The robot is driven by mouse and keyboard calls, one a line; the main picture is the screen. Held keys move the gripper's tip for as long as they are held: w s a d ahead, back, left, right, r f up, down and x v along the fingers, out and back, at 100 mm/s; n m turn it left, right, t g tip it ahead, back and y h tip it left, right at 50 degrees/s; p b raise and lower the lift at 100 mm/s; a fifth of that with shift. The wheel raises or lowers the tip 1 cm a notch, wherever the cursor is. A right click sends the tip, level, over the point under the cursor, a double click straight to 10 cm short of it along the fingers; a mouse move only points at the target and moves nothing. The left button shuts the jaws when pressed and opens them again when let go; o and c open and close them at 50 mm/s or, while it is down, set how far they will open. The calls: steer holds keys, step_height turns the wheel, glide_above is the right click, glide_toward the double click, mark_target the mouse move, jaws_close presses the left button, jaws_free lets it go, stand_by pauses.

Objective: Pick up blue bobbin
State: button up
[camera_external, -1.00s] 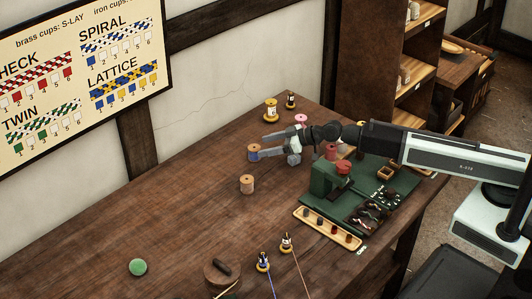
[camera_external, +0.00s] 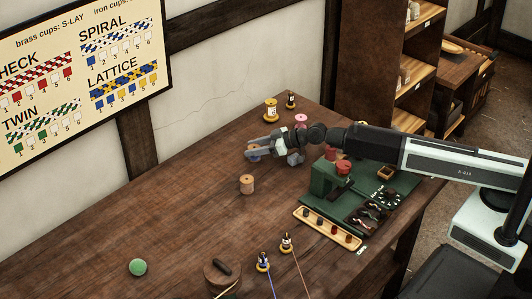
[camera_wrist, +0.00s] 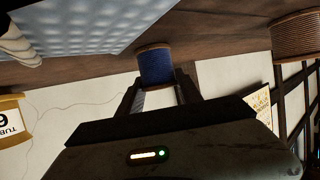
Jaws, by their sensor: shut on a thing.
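The blue bobbin (camera_wrist: 155,67) has wooden end flanges and sits between the two fingers in the wrist view, where the picture is upside down. In the external view the bobbin (camera_external: 253,151) is partly hidden by the fingers. My gripper (camera_external: 257,149) is shut on it; the gripper also shows in the wrist view (camera_wrist: 158,78). I cannot tell whether the bobbin still touches the table.
A tan bobbin (camera_external: 247,184) stands just in front of my gripper. The green tool station (camera_external: 327,180) is to the right. The table's left part is mostly clear.

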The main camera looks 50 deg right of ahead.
mark_target(254, 147)
steer(key=shift+r+p, duration=0.6)
step_height(254, 147, up, 3)
steer(key=p, duration=0.3)
steer(key=shift+r, duration=0.15)
steer(key=s+d, duration=0.2)
steer(key=s, duration=0.3)
steer(key=s+d, duration=0.2)
steer(key=s, duration=0.2)
steer(key=s+d, duration=0.2)
steer(key=s, duration=0.3)
steer(key=shift+s+d+r+p, duration=0.25)
steer(key=shift+s+d+p, duration=0.05)
steer(key=shift+d+p, duration=0.1)
